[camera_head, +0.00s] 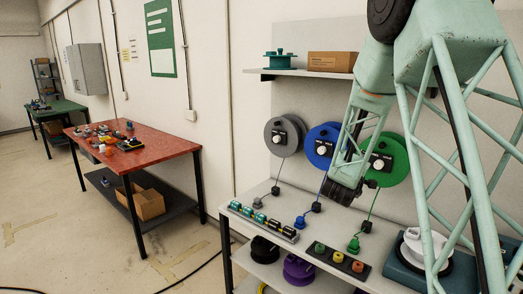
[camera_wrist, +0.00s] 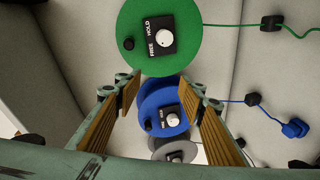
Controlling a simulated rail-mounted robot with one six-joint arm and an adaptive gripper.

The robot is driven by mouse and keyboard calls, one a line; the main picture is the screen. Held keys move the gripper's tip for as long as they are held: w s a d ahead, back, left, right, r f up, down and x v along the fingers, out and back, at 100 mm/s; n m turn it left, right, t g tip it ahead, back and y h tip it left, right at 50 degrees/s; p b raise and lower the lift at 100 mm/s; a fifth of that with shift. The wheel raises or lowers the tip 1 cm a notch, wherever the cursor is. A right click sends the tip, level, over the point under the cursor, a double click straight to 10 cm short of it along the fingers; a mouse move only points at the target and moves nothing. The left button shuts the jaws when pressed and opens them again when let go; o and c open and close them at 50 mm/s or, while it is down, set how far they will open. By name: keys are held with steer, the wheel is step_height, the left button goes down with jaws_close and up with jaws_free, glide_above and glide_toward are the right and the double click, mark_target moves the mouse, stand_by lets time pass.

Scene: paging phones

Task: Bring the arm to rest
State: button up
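My arm reaches down from the upper right in the head view. My gripper (camera_head: 341,190) hangs in front of the wall panel, between the blue reel (camera_head: 318,146) and the green reel (camera_head: 392,160), above the bench. In the wrist view my gripper (camera_wrist: 163,102) has its two ribbed fingers wide apart with nothing held. Beyond them show the green reel (camera_wrist: 135,50), the blue reel (camera_wrist: 150,105) and the grey reel (camera_wrist: 165,146). Each reel has a black plate with a white knob; the green one's plate reads FREE and HOLD.
Cords run from the reels to a blue plug (camera_head: 299,222) and a green plug (camera_head: 354,244) on the bench (camera_head: 335,225). A rack of teal pieces (camera_head: 262,220) and a tray of coloured knobs (camera_head: 342,260) lie there. A shelf (camera_head: 300,71) is above. A red table (camera_head: 150,140) stands left.

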steer(key=s+a+r+m+g+y, duration=0.1)
steer(key=s+a+r+y, duration=0.3)
steer(key=s, duration=0.4)
steer(key=s+a+r+m+g+y, duration=0.1)
steer(key=s+a+r+g, duration=0.15)
steer(key=s+a, duration=0.55)
steer(key=s+a+r+m+y, duration=0.2)
steer(key=s+a+r+y, duration=0.15)
steer(key=s, duration=0.55)
steer(key=s+a+f+m+g, duration=0.1)
steer(key=s+m+g, duration=0.3)
steer(key=s, duration=3.7)
steer(key=shift+s+f+m+g, duration=0.3)
steer(key=shift+s+f+g, duration=0.05)
steer(key=shift+g, duration=0.8)
